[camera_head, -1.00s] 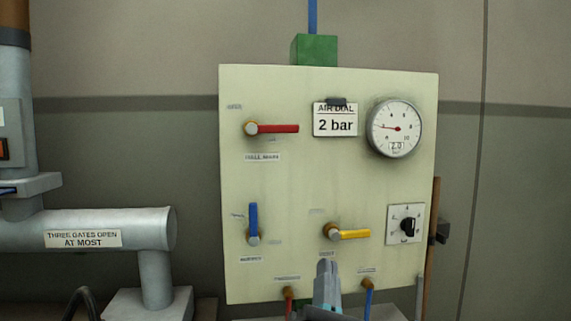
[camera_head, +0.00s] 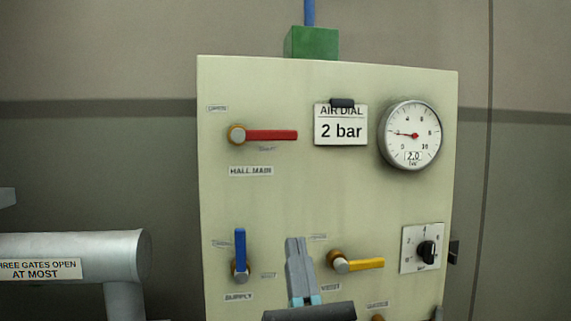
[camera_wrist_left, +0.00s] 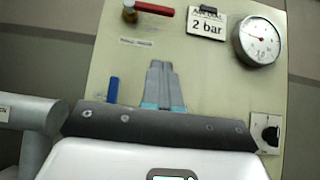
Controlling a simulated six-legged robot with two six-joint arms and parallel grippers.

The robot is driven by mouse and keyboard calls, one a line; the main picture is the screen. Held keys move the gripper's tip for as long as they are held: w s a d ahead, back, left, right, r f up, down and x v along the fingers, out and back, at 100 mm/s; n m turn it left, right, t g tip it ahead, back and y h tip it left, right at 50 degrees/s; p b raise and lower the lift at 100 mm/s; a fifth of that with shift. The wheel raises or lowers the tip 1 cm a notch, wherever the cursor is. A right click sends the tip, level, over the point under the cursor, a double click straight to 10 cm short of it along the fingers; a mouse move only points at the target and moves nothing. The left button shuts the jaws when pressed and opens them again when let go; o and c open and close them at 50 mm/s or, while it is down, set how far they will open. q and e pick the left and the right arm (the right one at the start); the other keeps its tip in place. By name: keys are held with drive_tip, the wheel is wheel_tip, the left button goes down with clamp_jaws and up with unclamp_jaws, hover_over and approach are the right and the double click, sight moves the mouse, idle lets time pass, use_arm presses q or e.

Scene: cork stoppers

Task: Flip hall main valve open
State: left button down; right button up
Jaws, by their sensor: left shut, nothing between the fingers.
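The hall main valve has a red lever (camera_head: 270,135) on a brass hub at the upper left of the pale panel (camera_head: 330,190). The lever lies horizontal, pointing right, above the label "HALL MAIN" (camera_head: 251,171). The red lever also shows at the top of the left wrist view (camera_wrist_left: 154,9). My left gripper (camera_head: 296,245) is shut and empty, in front of the lower middle of the panel, below and a little right of the red lever. It stands apart from the lever. In the left wrist view its closed fingers (camera_wrist_left: 158,68) point up. My right gripper is not in view.
A blue lever (camera_head: 240,249) stands upright at lower left. A yellow lever (camera_head: 364,264) points right at lower middle. A gauge (camera_head: 410,135) reads about 2, beside a "2 bar" card (camera_head: 341,126). A black knob (camera_head: 426,253) is at right. A grey pipe (camera_head: 100,250) stands left.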

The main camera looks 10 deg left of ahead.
sight(264, 135)
use_arm(q)
drive_tip(key=p+x, duration=0.2)
drive_tip(key=x, duration=0.2)
drive_tip(key=s+r+p+x, duration=0.1)
drive_tip(key=p+x, duration=0.1)
drive_tip(key=x, duration=0.2)
drive_tip(key=p+x, duration=0.2)
drive_tip(key=x, duration=0.2)
drive_tip(key=shift+s+d+r, duration=0.2)
drive_tip(key=shift+d+r, duration=0.1)
drive_tip(key=shift+r, duration=0.15)
drive_tip(key=shift+s+r+p, duration=0.1)
drive_tip(key=shift+r+p, duration=0.3)
drive_tip(key=shift+w, duration=0.25)
